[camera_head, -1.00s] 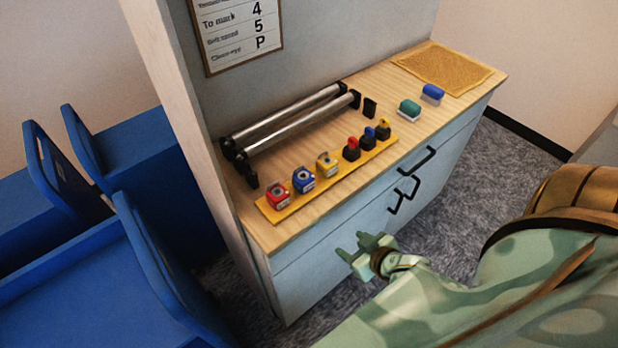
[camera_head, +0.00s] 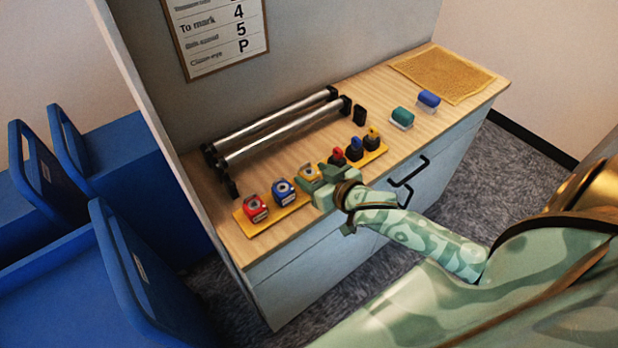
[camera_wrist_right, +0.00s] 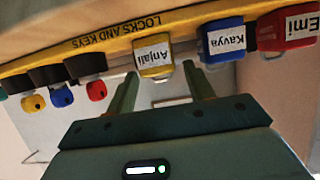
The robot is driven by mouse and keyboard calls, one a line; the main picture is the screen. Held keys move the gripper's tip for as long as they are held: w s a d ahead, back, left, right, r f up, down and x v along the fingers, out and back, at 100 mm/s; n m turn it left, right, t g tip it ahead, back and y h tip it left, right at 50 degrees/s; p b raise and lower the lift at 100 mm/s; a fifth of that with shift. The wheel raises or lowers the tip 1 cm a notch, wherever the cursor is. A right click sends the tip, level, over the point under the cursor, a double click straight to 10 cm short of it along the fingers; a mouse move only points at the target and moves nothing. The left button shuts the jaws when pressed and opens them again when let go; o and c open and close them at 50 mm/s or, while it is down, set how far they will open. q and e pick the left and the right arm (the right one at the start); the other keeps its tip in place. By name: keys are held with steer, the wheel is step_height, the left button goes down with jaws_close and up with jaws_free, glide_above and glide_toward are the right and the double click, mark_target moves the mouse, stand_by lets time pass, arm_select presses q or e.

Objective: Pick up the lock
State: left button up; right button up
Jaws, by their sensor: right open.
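Three locks sit in a row on the yellow board (camera_head: 290,216): red (camera_head: 256,207), blue (camera_head: 284,191) and yellow (camera_head: 309,172). In the right wrist view the yellow lock (camera_wrist_right: 154,68) is labelled Anjali, the blue lock (camera_wrist_right: 222,40) Kavya and the red lock (camera_wrist_right: 287,28) Emi. My right gripper (camera_head: 314,177) is at the yellow lock and partly covers it and the board. In the right wrist view, its open fingers (camera_wrist_right: 163,88) point toward the yellow lock, empty between them. My left gripper is out of view.
Red (camera_head: 337,155), blue (camera_head: 355,147) and yellow (camera_head: 373,135) keys with black holders stand on the board's right part. Two metal rollers (camera_head: 280,127) lie behind. A green block (camera_head: 402,117), blue block (camera_head: 428,100) and tan mat (camera_head: 443,73) are further right. Black drawer handles (camera_head: 408,180) stick out in front.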

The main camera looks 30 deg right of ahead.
mark_target(307, 171)
steer(key=b+x, duration=0.1)
steer(key=x, duration=0.3)
steer(key=shift+w+f, duration=0.25)
steer(key=shift+r, duration=0.1)
steer(key=c, duration=0.8)
steer(key=shift+c, duration=0.2)
steer(key=shift+o, duration=0.2)
